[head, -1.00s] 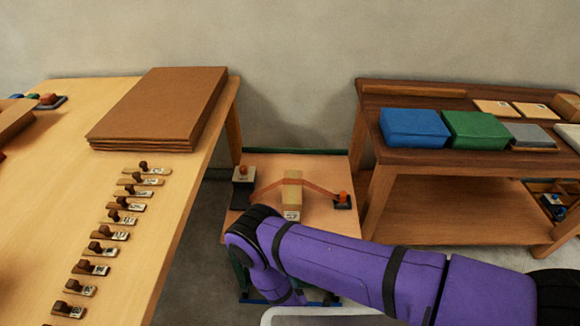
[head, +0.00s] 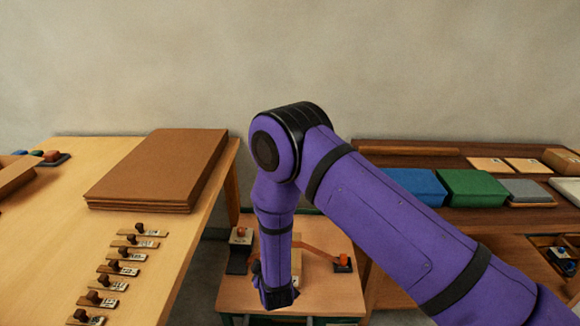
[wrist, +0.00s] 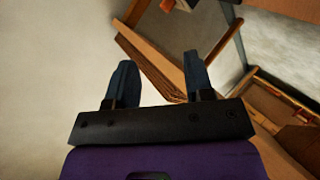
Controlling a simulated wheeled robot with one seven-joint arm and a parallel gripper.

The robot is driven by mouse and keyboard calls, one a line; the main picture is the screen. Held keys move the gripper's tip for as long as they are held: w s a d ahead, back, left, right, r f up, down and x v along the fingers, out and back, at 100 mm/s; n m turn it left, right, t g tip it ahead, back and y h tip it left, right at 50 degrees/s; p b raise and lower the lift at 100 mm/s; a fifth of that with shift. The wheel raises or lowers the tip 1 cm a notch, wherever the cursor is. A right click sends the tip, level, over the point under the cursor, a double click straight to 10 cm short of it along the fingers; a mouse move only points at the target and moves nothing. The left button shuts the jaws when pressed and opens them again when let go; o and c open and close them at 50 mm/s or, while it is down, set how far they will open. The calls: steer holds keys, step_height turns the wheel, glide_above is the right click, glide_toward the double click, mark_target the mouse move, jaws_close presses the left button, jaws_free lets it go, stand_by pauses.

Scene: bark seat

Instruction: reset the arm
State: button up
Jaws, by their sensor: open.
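My purple arm reaches in from the lower right of the head view, bends at a raised elbow and hangs down over the small low table (head: 225,290). In the head view its end is seen from behind and the fingers are hidden. In the wrist view my gripper (wrist: 158,82) shows two dark blue-grey fingers spread apart with nothing between them. Beyond them are the wall and the brown cardboard stack (wrist: 150,58).
Left is a wooden table with the cardboard stack (head: 160,170) and a row of stamps (head: 122,254). The low table holds a stamp block (head: 240,236) and an orange-knobbed piece (head: 343,262).

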steer(key=w+d+r+m+g, duration=0.1)
steer(key=w+d+r+m, duration=0.15)
steer(key=r, duration=0.65)
steer(key=w+d+r+m+g, duration=0.1)
steer(key=d+r, duration=0.3)
steer(key=r, duration=0.6)
steer(key=w+d+r+m+g, duration=0.15)
steer(key=d+r, duration=0.25)
steer(key=r, duration=0.5)
steer(key=s+d+r+m, duration=0.2)
steer(key=s+d+r, duration=0.1)
steer(key=d+r, duration=0.55)
steer(key=s+d+r+m+g+h, duration=0.2)
steer(key=s+d+r+m, duration=0.1)
steer(key=s+d+r, duration=0.9)
steer(key=s+d+r+m, duration=0.1)
steer(key=s+d, duration=0.2)
steer(key=s, duration=0.6)
steer(key=s+d+r+m+g+h, duration=0.1)
steer(key=s+d, duration=0.3)
steer(key=s, duration=0.6)
steer(key=shift+d+r+m+h, duration=0.15)
steer(key=shift+r+m+h, duration=0.15)
steer(key=shift+r+m, duration=0.45)
